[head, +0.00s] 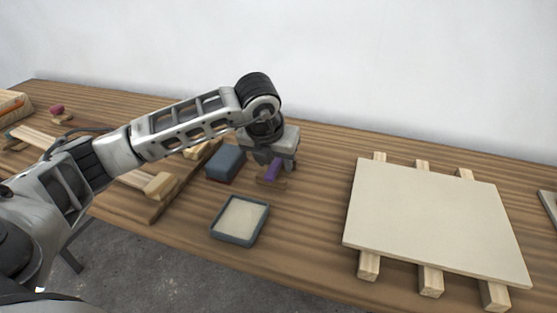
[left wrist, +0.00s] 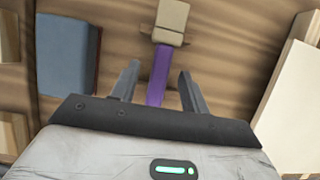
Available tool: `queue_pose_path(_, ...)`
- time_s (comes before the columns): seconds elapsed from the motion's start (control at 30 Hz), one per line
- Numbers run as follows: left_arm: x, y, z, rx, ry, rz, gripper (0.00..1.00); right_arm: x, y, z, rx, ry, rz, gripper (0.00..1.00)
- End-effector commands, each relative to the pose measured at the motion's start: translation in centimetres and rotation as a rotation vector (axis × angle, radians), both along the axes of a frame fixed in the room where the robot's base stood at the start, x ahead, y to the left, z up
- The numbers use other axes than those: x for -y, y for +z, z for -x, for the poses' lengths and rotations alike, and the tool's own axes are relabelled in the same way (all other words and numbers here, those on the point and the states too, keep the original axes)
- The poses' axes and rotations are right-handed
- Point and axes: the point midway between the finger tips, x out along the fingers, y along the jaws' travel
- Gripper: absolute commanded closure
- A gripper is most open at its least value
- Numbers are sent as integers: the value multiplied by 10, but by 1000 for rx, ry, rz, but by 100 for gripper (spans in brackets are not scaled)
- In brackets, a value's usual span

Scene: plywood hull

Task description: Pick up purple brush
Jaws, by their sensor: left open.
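The purple brush has a purple handle (head: 273,169) and a tan-brown head, and it lies on the wooden table. In the left wrist view its handle (left wrist: 159,72) runs between my two fingers, with the head (left wrist: 170,22) beyond the fingertips. My left gripper (head: 276,164) is over the brush in the head view, with its fingers apart on either side of the handle. In the left wrist view the open fingers (left wrist: 157,80) show a gap on both sides of the handle. My right gripper is not in view.
A blue-grey block (head: 225,163) lies just left of the brush. A shallow grey tray with pale contents (head: 264,222) is nearer the front edge. A large pale panel (head: 432,217) rests on wooden battens to the right. Wooden pieces lie to the left.

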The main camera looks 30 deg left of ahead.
Motion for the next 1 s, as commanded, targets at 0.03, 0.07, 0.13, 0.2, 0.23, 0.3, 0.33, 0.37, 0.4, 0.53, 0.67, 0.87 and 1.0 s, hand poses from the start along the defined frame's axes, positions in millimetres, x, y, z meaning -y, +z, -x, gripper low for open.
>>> queue_pose_path(0.03,0,0,0,0,0,0,55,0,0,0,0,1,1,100)
queue_pose_path(0.07,0,0,0,0,0,0,55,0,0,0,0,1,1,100)
queue_pose_path(0.13,0,0,0,0,0,0,55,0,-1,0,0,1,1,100)
queue_pose_path(0.2,0,-1,0,1,0,0,55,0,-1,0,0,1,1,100)
queue_pose_path(0.23,0,-1,0,1,0,0,55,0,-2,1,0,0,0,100)
queue_pose_path(0.3,0,-2,0,1,0,0,55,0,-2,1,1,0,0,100)
queue_pose_path(0.33,0,-2,0,1,0,0,55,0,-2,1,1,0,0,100)
queue_pose_path(0.37,0,-2,0,1,0,0,55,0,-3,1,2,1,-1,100)
queue_pose_path(0.4,0,-2,0,1,0,0,55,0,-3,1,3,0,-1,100)
queue_pose_path(0.53,0,-4,0,1,0,0,55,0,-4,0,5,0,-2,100)
queue_pose_path(0.67,0,-4,0,1,0,0,55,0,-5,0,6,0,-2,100)
queue_pose_path(0.87,0,-4,0,1,0,0,55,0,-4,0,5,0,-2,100)
queue_pose_path(1.0,0,-4,0,1,0,0,74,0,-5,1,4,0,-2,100)
